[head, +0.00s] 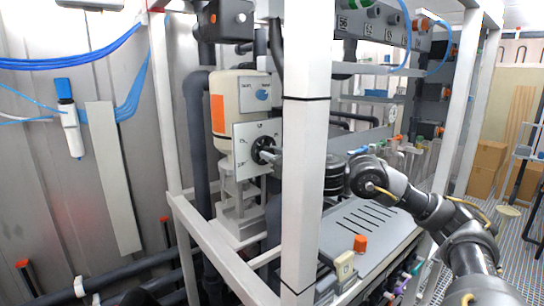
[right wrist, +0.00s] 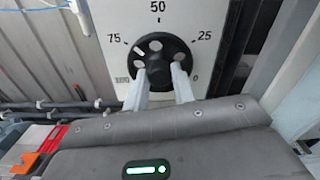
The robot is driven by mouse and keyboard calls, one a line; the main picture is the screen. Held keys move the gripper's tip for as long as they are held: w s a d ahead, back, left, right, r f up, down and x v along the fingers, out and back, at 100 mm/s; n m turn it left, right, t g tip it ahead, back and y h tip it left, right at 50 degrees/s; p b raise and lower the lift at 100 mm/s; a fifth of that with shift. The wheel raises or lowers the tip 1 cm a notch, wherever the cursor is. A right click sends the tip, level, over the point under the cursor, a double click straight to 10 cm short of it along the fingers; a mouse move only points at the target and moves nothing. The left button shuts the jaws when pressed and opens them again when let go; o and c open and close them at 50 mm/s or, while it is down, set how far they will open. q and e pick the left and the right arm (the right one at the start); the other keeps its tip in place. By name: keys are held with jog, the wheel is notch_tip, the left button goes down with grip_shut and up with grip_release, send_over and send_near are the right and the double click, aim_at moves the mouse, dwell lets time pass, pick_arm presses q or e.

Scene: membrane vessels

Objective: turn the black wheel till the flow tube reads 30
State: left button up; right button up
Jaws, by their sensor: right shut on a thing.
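The black wheel (head: 262,150) sits on a white dial plate (head: 243,134) behind the white frame post. In the right wrist view the black wheel (right wrist: 160,50) has holes, and its plate (right wrist: 118,15) carries the numbers 0, 25, 50 and 75. A small white mark on the wheel lies at its upper left, towards the 75. My right gripper (right wrist: 161,82) is shut on the wheel, with its two pale fingers at the lower part of the hub. I cannot make out the flow tube or its reading. My left gripper is not in view.
A white frame post (head: 306,150) stands in front of my right forearm's reach, partly hiding it. A cream tank with an orange label (head: 218,114) stands behind the plate. A grey slotted bench (head: 370,225) lies to the right. Dark pipes run low at the left.

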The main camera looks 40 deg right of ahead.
jog(key=m, duration=0.4)
jog(key=o, duration=1)
jog(key=s+b, duration=0.4)
jog(key=s, duration=0.6)
jog(key=shift+s, duration=0.4)
jog(key=shift+a, duration=0.1)
